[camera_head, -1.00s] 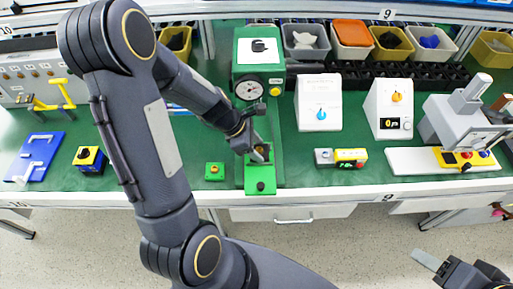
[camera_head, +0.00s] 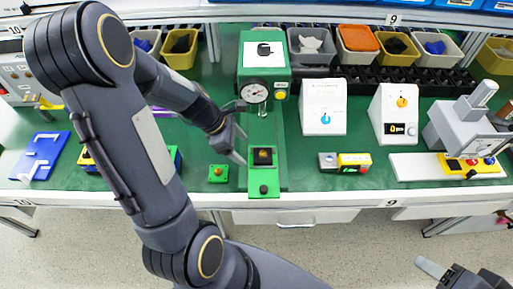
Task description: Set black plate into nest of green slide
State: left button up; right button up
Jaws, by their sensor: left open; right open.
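The green slide (camera_head: 263,179) sticks out toward the front edge of the table, below the green press with a round dial. The black plate (camera_head: 263,153), small and square with a brownish middle, lies flat on the slide; it looks to be at the nest, but I cannot tell whether it is fully seated. My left gripper (camera_head: 240,146) is open and empty, just left of the plate and apart from it. My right gripper (camera_head: 447,267) is at the bottom right, in front of the table and far from the slide; its far finger is cut off or hidden.
The green press (camera_head: 265,78) stands behind the slide. A grey and yellow block (camera_head: 354,162) lies to the right. White instrument boxes stand behind it. My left arm covers part of the table's left side.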

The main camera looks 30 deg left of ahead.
pick_arm(q)
jog(key=s+a, duration=0.1)
jog(key=a, duration=0.1)
jog(key=s+a, duration=0.1)
jog(key=a, duration=0.1)
jog(key=s+a+b, duration=0.1)
jog(key=a, duration=0.1)
jog(key=shift+s+a, duration=0.1)
jog(key=shift+s, duration=0.2)
jog(key=s+d+r+m+t, duration=0.1)
jog(key=s+d+r+m, duration=0.2)
jog(key=m, duration=0.4)
jog(key=s+d+r+m+y, duration=0.1)
jog(key=s+d+r+m, duration=0.2)
jog(key=d+r+m, duration=0.2)
jog(key=s+d+r+m+t, duration=0.1)
jog(key=s+d+r+m, duration=0.3)
jog(key=d+m, duration=0.3)
jog(key=m, duration=0.3)
jog(key=shift+d+r+m+t, duration=0.2)
jog(key=shift+r+m+t, duration=0.1)
jog(key=shift+m, duration=0.1)
